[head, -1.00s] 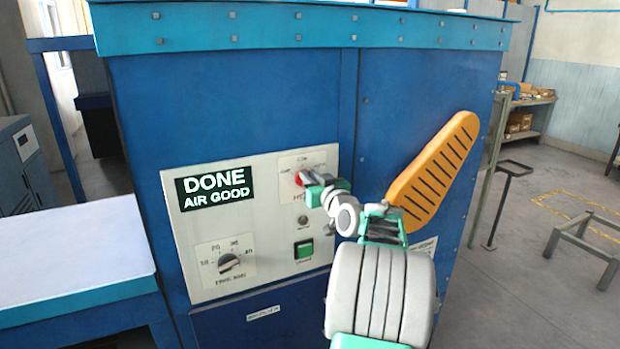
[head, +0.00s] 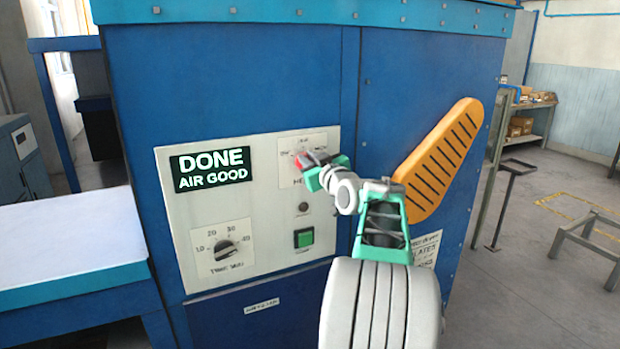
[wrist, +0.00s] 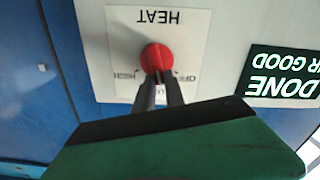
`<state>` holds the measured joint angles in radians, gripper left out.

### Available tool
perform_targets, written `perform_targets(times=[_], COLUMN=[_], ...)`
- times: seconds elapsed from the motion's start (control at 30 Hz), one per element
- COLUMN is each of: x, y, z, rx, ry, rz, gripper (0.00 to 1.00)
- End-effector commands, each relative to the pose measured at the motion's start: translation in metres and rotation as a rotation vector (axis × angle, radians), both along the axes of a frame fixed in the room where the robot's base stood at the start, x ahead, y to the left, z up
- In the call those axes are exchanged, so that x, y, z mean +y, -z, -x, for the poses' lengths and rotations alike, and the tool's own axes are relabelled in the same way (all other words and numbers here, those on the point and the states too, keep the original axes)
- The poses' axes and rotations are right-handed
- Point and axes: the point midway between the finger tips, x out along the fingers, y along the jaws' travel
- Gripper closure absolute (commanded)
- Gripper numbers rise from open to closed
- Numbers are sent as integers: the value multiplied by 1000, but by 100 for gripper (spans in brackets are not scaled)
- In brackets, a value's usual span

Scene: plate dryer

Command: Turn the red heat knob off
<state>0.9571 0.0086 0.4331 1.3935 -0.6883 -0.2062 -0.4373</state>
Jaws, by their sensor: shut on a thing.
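The red heat knob (head: 301,160) sits on the white HEAT label of the dryer's pale control panel (head: 262,205). In the wrist view the knob (wrist: 156,57) appears upside down, with HEAT printed above it. My gripper (head: 314,167) is at the knob, and its two dark fingers (wrist: 158,80) are shut on it. The fingers hide part of the knob and some markings. OFF seems to stand right of the fingers in that view. I cannot tell exactly which mark the knob points to.
The display (head: 211,174) reads DONE AIR GOOD. A black timer knob (head: 226,248) and a green button (head: 304,238) are lower on the panel. An orange slotted handle or guard (head: 440,160) sticks out to the right. A white-topped table (head: 70,235) stands left.

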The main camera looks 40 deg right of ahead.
Motion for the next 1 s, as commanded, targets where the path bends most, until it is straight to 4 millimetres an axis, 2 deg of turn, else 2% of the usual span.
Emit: perform_targets(times=[0.03, 0.07, 0.6, 1.0], x=[1, 2, 10, 13], y=[13, 13, 14, 13], z=[0, 0, -3, -4], rx=[8, 17, 156, 215], ry=[0, 0, 0, -1], rz=[46, 71, 539, 730], gripper=[100, 100, 100, 100])
